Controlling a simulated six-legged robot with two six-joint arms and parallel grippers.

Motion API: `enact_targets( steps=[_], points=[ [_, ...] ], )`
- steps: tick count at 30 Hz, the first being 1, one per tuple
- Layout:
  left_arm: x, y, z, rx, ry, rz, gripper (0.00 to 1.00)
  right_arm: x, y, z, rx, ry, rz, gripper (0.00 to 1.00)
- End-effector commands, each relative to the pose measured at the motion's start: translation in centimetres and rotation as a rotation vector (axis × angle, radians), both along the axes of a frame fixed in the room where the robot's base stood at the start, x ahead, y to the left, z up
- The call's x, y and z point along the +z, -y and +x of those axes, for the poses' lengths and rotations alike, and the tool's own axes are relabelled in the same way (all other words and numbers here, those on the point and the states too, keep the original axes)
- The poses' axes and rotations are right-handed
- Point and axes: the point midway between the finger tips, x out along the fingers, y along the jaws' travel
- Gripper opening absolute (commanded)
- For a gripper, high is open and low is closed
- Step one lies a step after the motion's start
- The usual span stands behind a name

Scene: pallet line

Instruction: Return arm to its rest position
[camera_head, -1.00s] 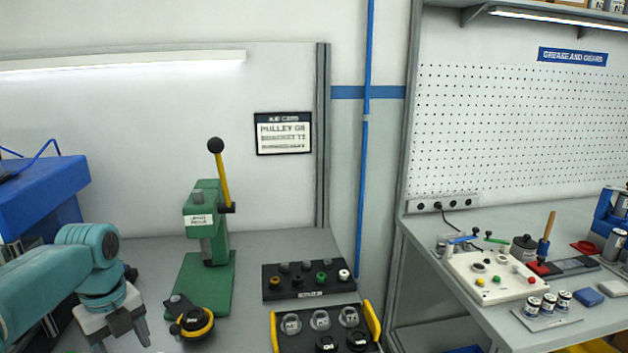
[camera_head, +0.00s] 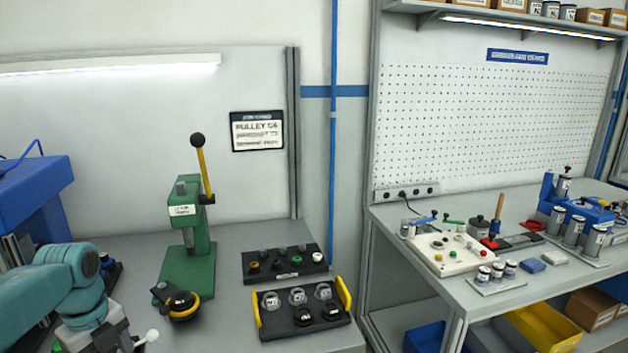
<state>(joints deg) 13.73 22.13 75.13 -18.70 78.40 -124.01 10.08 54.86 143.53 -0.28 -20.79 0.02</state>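My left arm comes in from the left, and its gripper (camera_head: 115,342) shows at the bottom left edge over the grey bench, beside the base of the green arbor press (camera_head: 187,245). The fingertips are partly cut off by the frame edge, so I cannot tell whether they are open or shut. A small white round knob (camera_head: 152,336) shows just right of the fingers; I cannot tell whether it touches them. My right gripper is not in view.
A black-and-yellow round part (camera_head: 181,305) sits at the press's front. A black tray with small knobs (camera_head: 300,273) and a yellow-handled tray (camera_head: 272,328) lie to the right. A blue machine (camera_head: 35,190) stands at left. A second bench (camera_head: 400,215) with jars stands at right.

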Motion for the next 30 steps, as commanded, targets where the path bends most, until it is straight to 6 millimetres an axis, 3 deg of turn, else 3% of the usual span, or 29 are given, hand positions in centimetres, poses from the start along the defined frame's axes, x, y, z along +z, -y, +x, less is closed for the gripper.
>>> enact_targets(
  steps=[11,16,19,22,24,27,30],
  points=[
    [-11.6,6.6,2.0,0.359,-0.007,-0.106,0.64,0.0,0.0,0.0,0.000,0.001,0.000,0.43],
    [-19.5,12.2,0.4,0.673,-0.058,-0.190,0.64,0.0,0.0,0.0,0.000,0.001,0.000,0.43],
    [-25.4,17.0,-2.9,0.981,-0.127,-0.248,0.64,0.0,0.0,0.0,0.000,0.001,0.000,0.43],
    [-30.2,21.3,-7.7,1.341,-0.216,-0.280,0.64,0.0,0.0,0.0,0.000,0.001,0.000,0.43],
    [-32.3,23.5,-11.2,1.574,-0.272,-0.281,0.64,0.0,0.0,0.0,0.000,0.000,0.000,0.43],
    [-33.9,25.3,-15.5,1.845,-0.330,-0.266,0.64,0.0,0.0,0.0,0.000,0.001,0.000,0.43],
    [-34.4,26.2,-18.2,2.022,-0.361,-0.249,0.64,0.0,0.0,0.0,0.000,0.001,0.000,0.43]
  ],
)
